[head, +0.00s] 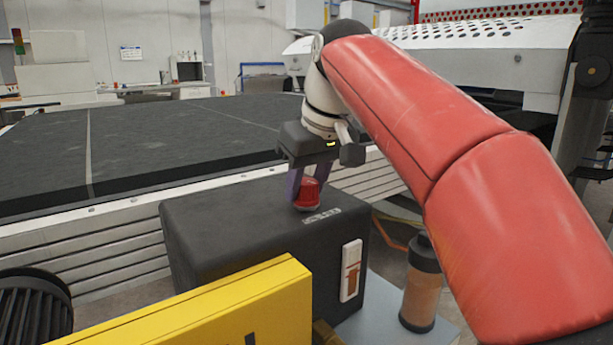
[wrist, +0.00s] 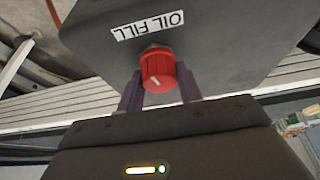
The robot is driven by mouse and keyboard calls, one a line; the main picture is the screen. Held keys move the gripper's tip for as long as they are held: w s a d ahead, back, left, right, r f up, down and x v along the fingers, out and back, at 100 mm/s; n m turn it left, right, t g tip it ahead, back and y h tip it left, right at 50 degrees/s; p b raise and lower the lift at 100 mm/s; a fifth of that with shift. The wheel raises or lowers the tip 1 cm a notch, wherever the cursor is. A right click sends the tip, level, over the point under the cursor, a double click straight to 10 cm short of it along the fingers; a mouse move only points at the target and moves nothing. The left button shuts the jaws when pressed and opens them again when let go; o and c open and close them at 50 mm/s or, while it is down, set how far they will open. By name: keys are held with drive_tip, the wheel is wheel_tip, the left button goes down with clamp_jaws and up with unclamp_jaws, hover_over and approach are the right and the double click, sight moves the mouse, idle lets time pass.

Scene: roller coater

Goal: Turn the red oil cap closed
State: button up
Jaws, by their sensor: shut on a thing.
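The red oil cap (head: 308,193) sits on top of the dark grey box (head: 220,235). My gripper (head: 306,190) comes down from above with a finger on each side of the cap. In the wrist view the cap (wrist: 158,70) is round and ribbed, with a white line on its face. It lies between the two purple fingers of my gripper (wrist: 160,88), which is shut on it. An "OIL FILL" label (wrist: 148,26) is beside the cap and appears upside down in the wrist view. Parts of the cap's sides are hidden by the fingers.
A yellow block (head: 210,310) stands in front of the box. A sight gauge (head: 350,270) is on the box's front. An amber canister (head: 420,290) stands to the right. A wide dark conveyor bed (head: 150,140) lies behind.

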sight(314, 214)
drive_tip(key=shift+m+t+h, duration=0.3)
drive_tip(key=shift+m, duration=0.9)
drive_tip(key=o, duration=1)
drive_tip(key=v, duration=0.7)
drive_tip(key=shift+s+r, duration=0.15)
drive_tip(key=shift+r, duration=0.2)
